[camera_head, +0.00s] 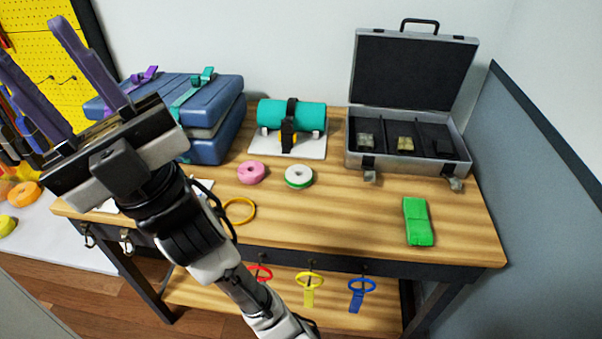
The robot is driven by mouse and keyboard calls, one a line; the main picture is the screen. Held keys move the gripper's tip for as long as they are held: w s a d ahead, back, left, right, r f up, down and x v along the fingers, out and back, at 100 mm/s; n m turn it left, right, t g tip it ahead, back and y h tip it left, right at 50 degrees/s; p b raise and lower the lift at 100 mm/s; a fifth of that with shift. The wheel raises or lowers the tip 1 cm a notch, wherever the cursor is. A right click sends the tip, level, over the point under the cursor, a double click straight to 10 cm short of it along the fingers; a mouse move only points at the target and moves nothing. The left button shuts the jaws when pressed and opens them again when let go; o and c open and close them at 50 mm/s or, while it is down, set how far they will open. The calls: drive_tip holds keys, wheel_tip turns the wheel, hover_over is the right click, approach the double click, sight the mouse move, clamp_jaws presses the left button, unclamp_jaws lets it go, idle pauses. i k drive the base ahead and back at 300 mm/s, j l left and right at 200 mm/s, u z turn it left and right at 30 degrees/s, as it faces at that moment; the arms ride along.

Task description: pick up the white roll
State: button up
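The white roll (299,173) lies flat on the wooden workbench, near the middle of the top. It is a low ring with a dark centre hole and a green band around its lower edge. A pink roll (251,172) lies just to its left, with a small gap between them. My gripper (30,48) is at the upper left, raised and well away from the white roll. Its two long dark purple fingers are spread apart, with nothing visible between them. The white roll is fully in view.
Behind the rolls stands a teal cylinder (312,117) strapped on a white base. An open grey case (400,168) is at the back right, a blue case (212,127) at the back left. A green folded strap (418,221) lies right. An orange ring (252,212) lies in front. The bench (340,215) is clear front-centre.

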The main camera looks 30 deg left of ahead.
sight(296, 174)
drive_tip(key=j+u, duration=0.5)
drive_tip(key=i+j+u, duration=0.15)
drive_tip(key=j+u, duration=0.15)
drive_tip(key=u, duration=0.2)
drive_tip(key=j+u, duration=0.15)
drive_tip(key=u, duration=0.25)
drive_tip(key=i+j+u, duration=0.1)
drive_tip(key=u, duration=0.25)
drive_tip(key=i+j+u, duration=0.1)
drive_tip(key=u, duration=0.3)
drive_tip(key=i+j+z, duration=0.15)
drive_tip(key=j+z, duration=0.15)
drive_tip(key=i+j+z, duration=0.1)
drive_tip(key=j+z, duration=0.15)
drive_tip(key=j, duration=0.15)
drive_tip(key=j+z, duration=0.2)
drive_tip(key=z, duration=0.25)
drive_tip(key=j+z, duration=0.2)
drive_tip(key=z, duration=0.2)
drive_tip(key=j+z, duration=0.15)
drive_tip(key=z, duration=0.3)
drive_tip(key=j+z, duration=0.2)
drive_tip(key=z, duration=0.25)
drive_tip(key=k+j+z, duration=0.1)
drive_tip(key=z, duration=0.3)
drive_tip(key=i, duration=0.35)
